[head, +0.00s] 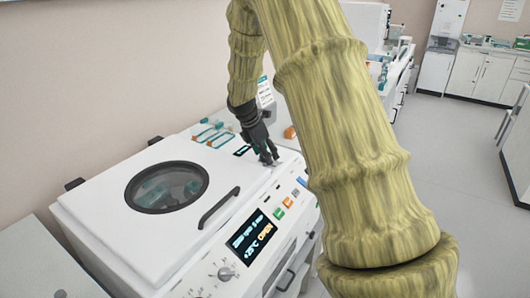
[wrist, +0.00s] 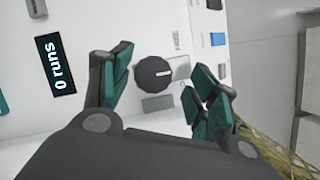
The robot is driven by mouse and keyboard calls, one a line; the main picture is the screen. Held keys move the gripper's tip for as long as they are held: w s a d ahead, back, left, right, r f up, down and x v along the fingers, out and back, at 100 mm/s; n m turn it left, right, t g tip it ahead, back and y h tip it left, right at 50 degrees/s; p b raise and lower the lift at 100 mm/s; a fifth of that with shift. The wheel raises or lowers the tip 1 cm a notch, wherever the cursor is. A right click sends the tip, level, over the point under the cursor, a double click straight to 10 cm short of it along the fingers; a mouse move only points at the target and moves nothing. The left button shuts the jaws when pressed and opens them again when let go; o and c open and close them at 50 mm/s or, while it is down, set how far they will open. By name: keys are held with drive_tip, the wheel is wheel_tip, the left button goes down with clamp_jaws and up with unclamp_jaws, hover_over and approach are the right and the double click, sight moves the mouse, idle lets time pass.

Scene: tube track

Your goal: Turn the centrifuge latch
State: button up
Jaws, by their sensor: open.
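The white centrifuge (head: 110,215) has a closed-looking lid with a round dark window and a black bar handle (head: 219,208). Its front display (head: 256,242) reads "OPEN". In the wrist view, a dark round knob (wrist: 153,73) with a white pointer mark, likely the latch, sits on the white surface between my fingers. My gripper (head: 270,160) points down at the right end of the centrifuge top. In the wrist view my gripper (wrist: 164,63) is open, with green-padded fingers on either side of the knob. I cannot tell whether they touch it. In the head view the knob is hidden.
A small "0 runs" display (wrist: 56,64) is left of the knob. Coloured buttons (head: 288,203) and a dial (head: 225,273) are on the front panel. Teal-edged items (head: 212,134) lie along the back. Floor (head: 440,150) is clear at right.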

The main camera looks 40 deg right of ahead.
drive_tip(key=shift+w+f, duration=0.5)
drive_tip(key=shift+w, duration=0.05)
drive_tip(key=shift+s+r, duration=0.2)
drive_tip(key=shift+s, duration=0.1)
drive_tip(key=c, duration=0.6)
drive_tip(key=shift+a, duration=0.1)
drive_tip(key=c, duration=0.4)
